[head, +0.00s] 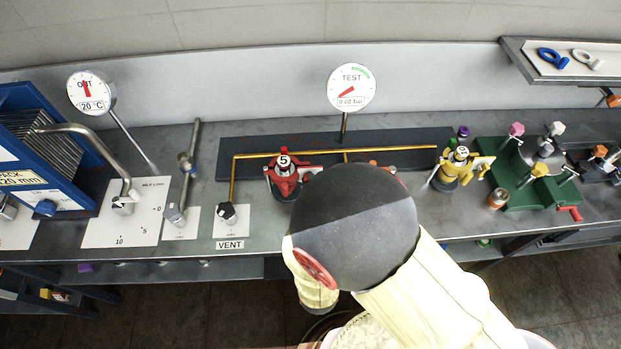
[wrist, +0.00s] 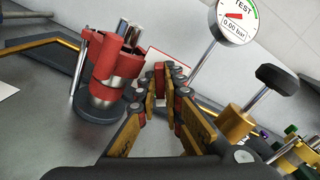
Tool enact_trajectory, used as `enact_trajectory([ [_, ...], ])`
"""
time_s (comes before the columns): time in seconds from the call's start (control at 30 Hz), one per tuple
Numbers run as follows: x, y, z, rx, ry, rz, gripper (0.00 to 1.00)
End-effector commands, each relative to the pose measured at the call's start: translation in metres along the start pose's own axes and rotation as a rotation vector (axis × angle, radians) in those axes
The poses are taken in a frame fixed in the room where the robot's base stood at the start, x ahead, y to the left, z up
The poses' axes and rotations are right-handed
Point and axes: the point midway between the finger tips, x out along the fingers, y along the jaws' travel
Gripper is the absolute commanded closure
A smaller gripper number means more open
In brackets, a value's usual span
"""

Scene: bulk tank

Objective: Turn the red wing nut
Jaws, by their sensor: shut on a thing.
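My gripper (wrist: 160,92) is in the wrist view, its yellow and black fingers brought together at the picture's middle. They are shut on a small red piece (wrist: 159,71) that I take for the red wing nut; the fingers hide most of it. In the head view my dark, rounded arm link covers the gripper and the nut. Only a bit of red (head: 391,172) shows at that link's right edge.
A red clamp fitting marked 5 (head: 284,172) stands left of my arm; a red and silver fitting (wrist: 112,72) stands close left of my fingers. A yellow fitting (head: 458,166) and green vise (head: 535,180) are at right.

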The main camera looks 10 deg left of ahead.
Motion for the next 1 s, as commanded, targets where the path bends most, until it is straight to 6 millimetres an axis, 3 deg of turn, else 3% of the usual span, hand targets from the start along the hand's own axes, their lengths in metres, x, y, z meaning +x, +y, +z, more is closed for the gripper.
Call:
enact_trajectory([
  [1.0, -0.0003, 0.0038, -0.0008, -0.894, 0.0, 0.003, 1.0],
])
